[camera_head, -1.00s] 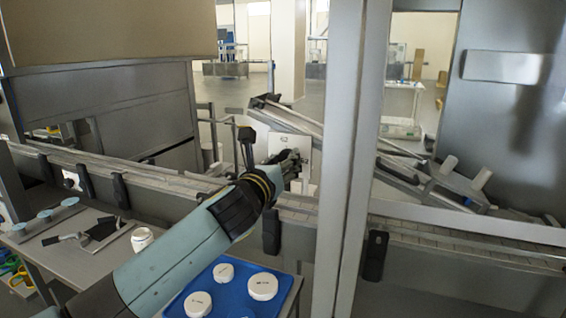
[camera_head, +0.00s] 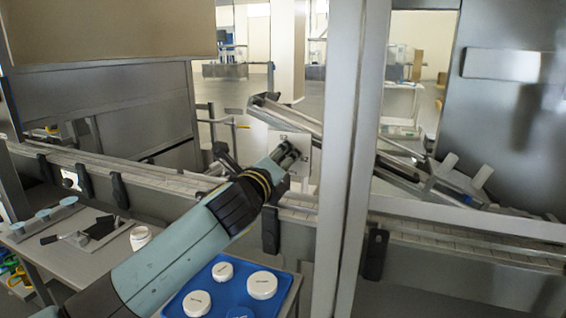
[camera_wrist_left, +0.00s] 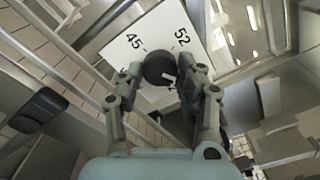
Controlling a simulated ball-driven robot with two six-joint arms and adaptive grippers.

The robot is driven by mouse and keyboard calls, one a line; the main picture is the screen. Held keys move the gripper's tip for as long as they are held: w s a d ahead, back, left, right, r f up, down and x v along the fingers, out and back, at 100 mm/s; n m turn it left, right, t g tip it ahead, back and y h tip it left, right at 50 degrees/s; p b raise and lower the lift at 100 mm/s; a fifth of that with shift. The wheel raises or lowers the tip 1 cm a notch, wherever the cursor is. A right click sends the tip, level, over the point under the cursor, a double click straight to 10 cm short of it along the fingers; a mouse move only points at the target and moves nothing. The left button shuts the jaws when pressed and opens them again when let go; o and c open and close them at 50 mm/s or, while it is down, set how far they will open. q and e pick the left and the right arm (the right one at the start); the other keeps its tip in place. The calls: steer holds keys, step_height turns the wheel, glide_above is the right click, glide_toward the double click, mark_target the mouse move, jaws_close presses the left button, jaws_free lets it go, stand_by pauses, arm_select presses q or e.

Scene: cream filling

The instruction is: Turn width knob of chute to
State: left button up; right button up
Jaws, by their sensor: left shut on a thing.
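The chute (camera_head: 318,127) slants down to the right behind the conveyor. A white dial plate (camera_head: 303,163) stands on its near side. In the left wrist view the plate (camera_wrist_left: 122,47) shows the numbers 45 and 52, with other marks partly covered by a finger. The round black width knob (camera_wrist_left: 158,67) sits at the plate's middle between them. My left gripper (camera_wrist_left: 160,66) is shut on the knob, one finger on each side; a small light pointer mark shows below it. In the head view my left gripper (camera_head: 289,154) is at the plate and hides the knob. My right gripper is not in view.
A grey upright post (camera_head: 349,150) stands just right of the plate. The conveyor (camera_head: 180,182) runs across below. A blue tray (camera_head: 213,303) with white lids and a white jar (camera_head: 140,237) are on the near table, close to my left arm.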

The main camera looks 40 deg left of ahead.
arm_select(q)
steer(key=shift+a+f+n+b, duration=0.1)
steer(key=shift+n+b, duration=2.5)
steer(key=shift+n, duration=5.4)
steer(key=shift+f+n+b, duration=0.1)
steer(key=shift+n+b, duration=2.45)
steer(key=shift+n, duration=5.45)
steer(key=o, duration=1.1)
steer(key=shift+r, duration=0.2)
steer(key=shift+o, duration=0.2)
